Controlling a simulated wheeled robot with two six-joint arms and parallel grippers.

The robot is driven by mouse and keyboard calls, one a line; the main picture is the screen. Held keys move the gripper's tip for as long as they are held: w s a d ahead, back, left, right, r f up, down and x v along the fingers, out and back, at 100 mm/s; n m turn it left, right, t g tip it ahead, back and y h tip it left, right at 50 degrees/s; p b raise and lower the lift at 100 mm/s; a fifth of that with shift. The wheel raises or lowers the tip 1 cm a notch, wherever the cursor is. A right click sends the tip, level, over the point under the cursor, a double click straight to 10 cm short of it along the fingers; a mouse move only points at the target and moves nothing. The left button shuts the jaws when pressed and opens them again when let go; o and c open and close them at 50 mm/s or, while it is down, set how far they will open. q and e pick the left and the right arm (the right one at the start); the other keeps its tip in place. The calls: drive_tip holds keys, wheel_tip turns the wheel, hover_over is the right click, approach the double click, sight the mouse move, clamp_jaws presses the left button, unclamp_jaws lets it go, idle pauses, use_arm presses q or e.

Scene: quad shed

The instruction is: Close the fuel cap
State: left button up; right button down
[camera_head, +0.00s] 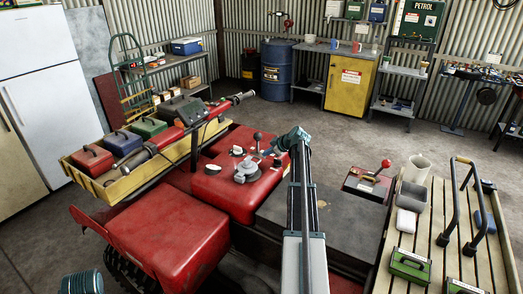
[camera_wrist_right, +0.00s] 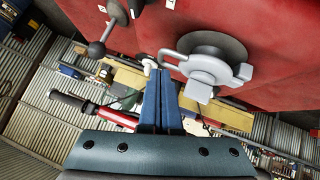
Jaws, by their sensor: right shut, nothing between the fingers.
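The grey fuel cap (camera_head: 246,170) is on top of the red tank (camera_head: 222,190) in the middle of the head view. In the right wrist view the cap (camera_wrist_right: 210,52) shows as a round grey piece with a curved arm and a pale block (camera_wrist_right: 200,82) at its edge. I cannot tell how far the cap is open. My right gripper (camera_head: 292,138) is shut and empty, to the right of the cap in the head view. In the wrist view its blue fingers (camera_wrist_right: 161,85) are together, left of the pale block and apart from it.
A lever with a dark knob (camera_wrist_right: 97,49) stands on the tank near the cap. A red-and-black handlebar (camera_head: 190,128) crosses behind it.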

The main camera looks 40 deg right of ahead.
drive_tip(key=p+v, duration=0.4)
drive_tip(key=v, duration=0.4)
drive_tip(key=shift+a, duration=0.15)
